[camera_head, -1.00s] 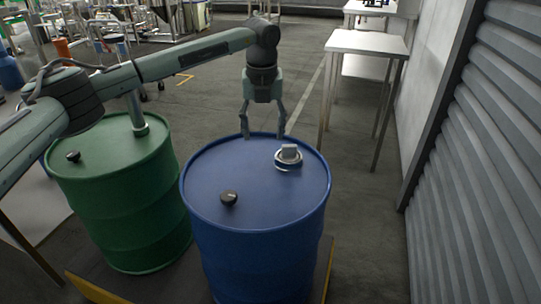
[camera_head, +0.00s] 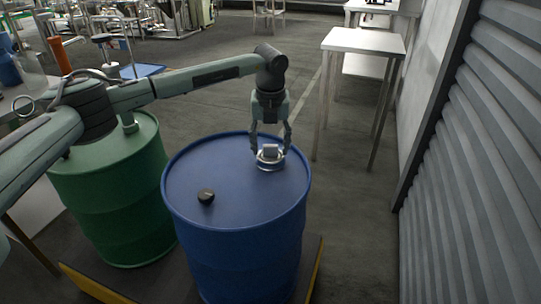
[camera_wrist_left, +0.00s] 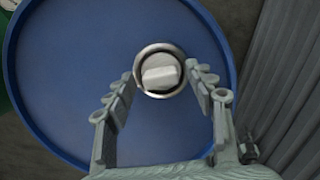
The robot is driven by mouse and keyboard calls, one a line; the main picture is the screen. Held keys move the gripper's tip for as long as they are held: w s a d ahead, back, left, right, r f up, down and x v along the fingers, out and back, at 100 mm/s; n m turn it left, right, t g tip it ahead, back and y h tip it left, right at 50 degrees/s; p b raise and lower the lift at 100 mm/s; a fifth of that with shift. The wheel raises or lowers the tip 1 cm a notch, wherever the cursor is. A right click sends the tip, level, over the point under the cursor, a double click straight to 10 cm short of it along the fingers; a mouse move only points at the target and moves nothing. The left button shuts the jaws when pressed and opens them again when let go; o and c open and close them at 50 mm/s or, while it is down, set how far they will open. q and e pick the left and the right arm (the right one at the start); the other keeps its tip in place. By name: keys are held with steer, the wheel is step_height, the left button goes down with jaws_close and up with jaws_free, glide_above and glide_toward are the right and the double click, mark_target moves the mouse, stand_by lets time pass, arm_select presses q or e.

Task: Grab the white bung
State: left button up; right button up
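The white bung (camera_head: 270,151) sits in a metal ring near the far right rim of the blue drum (camera_head: 225,185). In the left wrist view the bung (camera_wrist_left: 160,73) has a raised light grip bar and lies just beyond the fingertips, between their lines. My left gripper (camera_head: 270,150) points down over the bung, with its fingers apart on either side. In the left wrist view the gripper (camera_wrist_left: 164,80) is open and nothing is between its fingers. Whether a fingertip touches the ring cannot be told. My right gripper is not in view.
A small black cap (camera_head: 206,196) is on the near part of the blue drum's lid. A green drum (camera_head: 110,190) stands close on the left. A white table (camera_head: 364,41) stands behind to the right, and a ribbed grey wall (camera_head: 470,170) is on the right.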

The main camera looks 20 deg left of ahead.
arm_select(q)
steer(key=c, duration=1)
steer(key=shift+r, duration=0.15)
